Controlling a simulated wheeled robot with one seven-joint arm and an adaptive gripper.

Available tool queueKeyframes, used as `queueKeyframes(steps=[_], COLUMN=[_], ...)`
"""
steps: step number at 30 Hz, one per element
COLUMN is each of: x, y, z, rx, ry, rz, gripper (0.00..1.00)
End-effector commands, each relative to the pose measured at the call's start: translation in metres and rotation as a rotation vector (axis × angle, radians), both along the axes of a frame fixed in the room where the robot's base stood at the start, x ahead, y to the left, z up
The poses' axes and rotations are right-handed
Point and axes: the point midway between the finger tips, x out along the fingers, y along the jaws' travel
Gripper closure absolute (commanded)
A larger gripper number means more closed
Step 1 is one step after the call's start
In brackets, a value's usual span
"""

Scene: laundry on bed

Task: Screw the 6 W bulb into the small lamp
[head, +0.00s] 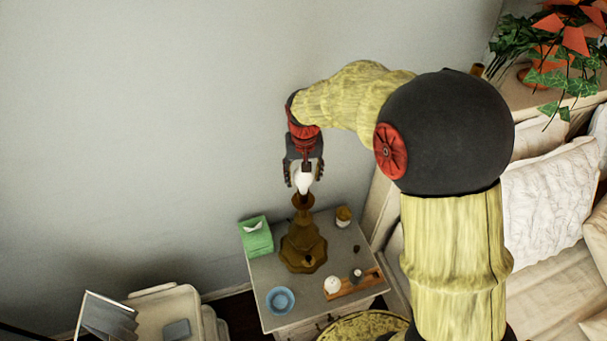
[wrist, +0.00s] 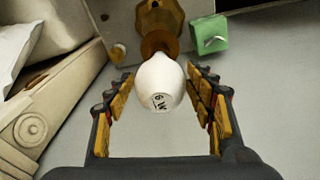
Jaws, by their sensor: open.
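The small lamp (head: 303,246) is a brass-coloured stand with a scalloped base on the nightstand, and its socket end (head: 303,199) points up. A white bulb (head: 304,182) sits upright at the top of the lamp. In the wrist view the bulb (wrist: 160,82) shows a "6 W" marking, with the brown socket (wrist: 159,43) right behind it. How far it is seated in the socket is hidden. My gripper (head: 304,178) is above the lamp, pointing down. Its fingers (wrist: 160,98) are open on either side of the bulb, with gaps on both sides.
The nightstand (head: 262,268) also holds a green tissue box (head: 256,236), a blue bowl (head: 280,300), a small jar (head: 343,216) and a wooden tray (head: 356,289) with a white round item (head: 332,285). The bed (head: 556,270) is at right. A wall stands behind.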

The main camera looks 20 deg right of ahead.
Motion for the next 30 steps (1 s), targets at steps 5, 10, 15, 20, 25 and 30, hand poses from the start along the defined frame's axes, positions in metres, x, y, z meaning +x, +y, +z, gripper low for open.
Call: queueKeyframes(steps=[5, 10, 15, 20, 25, 30], x=[0.0003, 0.0003, 0.0006, 0.0006, 0.0006, 0.0006], y=[-0.0001, -0.0003, 0.0002, 0.0007, 0.0007, 0.0007], z=[0.0, 0.0001, 0.0, -0.0001, -0.0001, 0.0], rx=[0.0, 0.0, 0.0, 0.0, 0.0, 0.0], ry=[0.0, 0.0, 0.0, 0.0, 0.0, 0.0], rz=[0.099, 0.195, 0.349, 0.406, 0.406, 0.405], gripper=[0.46, 0.46, 0.46, 0.46, 0.46, 0.56])
